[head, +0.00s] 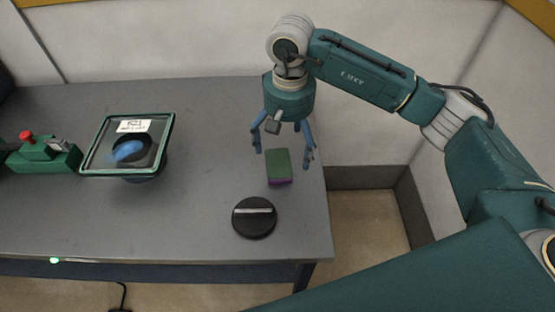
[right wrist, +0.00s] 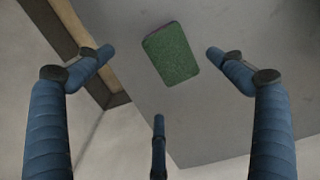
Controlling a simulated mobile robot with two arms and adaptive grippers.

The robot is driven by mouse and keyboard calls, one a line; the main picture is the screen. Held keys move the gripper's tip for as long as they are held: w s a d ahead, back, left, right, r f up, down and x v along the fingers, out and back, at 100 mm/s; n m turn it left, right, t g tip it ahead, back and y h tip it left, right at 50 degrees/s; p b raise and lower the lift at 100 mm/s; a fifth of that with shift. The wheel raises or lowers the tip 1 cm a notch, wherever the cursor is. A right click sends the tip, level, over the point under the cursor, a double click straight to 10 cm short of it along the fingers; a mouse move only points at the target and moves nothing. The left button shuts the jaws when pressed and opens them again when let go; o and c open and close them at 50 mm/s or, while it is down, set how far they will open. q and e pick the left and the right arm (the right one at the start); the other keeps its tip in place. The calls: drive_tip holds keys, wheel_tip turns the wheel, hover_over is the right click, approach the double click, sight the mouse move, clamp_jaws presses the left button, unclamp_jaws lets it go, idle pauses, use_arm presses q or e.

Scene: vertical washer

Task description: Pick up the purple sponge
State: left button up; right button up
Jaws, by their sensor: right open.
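The sponge (head: 279,167) lies on the grey table near its right edge, with a green top and a purple lower layer. My left gripper is not in view.
A black round disc (head: 254,226) with a light bar lies just in front of the sponge. A green-framed square unit (head: 98,158) with a blue item inside stands at left, beside a green box with a red button (head: 42,154). The table's right edge is close to the sponge.

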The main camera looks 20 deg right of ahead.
sight(284, 162)
drive_tip(key=shift+f, duration=0.65)
drive_tip(key=f+p, duration=0.2)
drive_tip(key=f, duration=0.1)
drive_tip(key=f+p, duration=0.1)
drive_tip(key=shift+w+a+f, duration=0.25)
drive_tip(key=shift+w+a, duration=0.05)
drive_tip(key=shift+f, duration=0.4)
drive_tip(key=shift+c, duration=0.2)
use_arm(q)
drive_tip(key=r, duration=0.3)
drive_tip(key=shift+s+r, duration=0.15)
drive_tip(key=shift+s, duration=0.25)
use_arm(e)
drive_tip(key=c, duration=0.8)
